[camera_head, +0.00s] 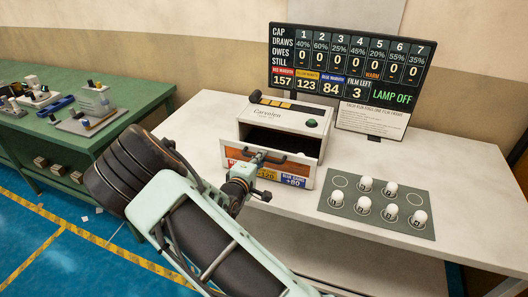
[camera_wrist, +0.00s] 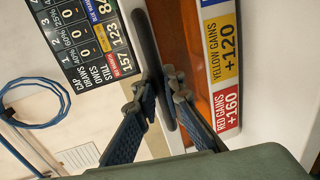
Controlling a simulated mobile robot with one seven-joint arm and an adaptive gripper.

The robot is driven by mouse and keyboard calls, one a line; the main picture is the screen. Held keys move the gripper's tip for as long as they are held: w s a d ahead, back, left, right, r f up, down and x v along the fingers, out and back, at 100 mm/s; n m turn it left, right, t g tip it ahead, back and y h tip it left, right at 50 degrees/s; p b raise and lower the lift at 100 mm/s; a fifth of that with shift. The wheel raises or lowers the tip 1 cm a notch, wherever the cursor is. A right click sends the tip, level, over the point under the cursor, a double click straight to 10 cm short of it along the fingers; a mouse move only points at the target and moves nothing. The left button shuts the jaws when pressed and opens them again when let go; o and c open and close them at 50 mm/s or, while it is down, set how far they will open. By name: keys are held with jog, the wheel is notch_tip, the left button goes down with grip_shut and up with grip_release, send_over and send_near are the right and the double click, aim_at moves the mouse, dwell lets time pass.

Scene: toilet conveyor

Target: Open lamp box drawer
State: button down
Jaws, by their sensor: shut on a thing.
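The white lamp box (camera_head: 268,112) stands on the white table. Its drawer front (camera_head: 295,170) has an orange-brown strip, a dark bar handle and coloured gains labels. A dark opening (camera_head: 280,140) shows behind the drawer front, so the drawer appears partly pulled out. My gripper (camera_head: 257,160) is at the drawer front from the near side. In the wrist view, my gripper (camera_wrist: 163,85) is shut with its fingers on either side of the dark handle (camera_wrist: 148,40). The red and yellow gains labels (camera_wrist: 224,60) are beside it. My gripper partly hides the drawer front in the head view.
A display board (camera_head: 350,65) stands behind the box and reads "LAMP OFF". A grey mat (camera_head: 405,228) with several white numbered bulbs lies to the right. A green workbench (camera_head: 150,95) with parts is at the left. Bare tabletop lies right of the mat.

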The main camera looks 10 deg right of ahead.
jog(key=shift+f+p+v, duration=0.15)
jog(key=shift+f+v, duration=0.05)
jog(key=shift+v, duration=0.75)
jog(key=shift+f+p+v, duration=0.2)
jog(key=shift+v, duration=0.8)
jog(key=shift+f+p+v, duration=0.15)
jog(key=shift+f+v, duration=0.05)
jog(key=shift+v, duration=0.75)
jog(key=shift+s, duration=0.15)
jog(key=c, duration=2.3)
grip_release()
jog(key=v, duration=1.2)
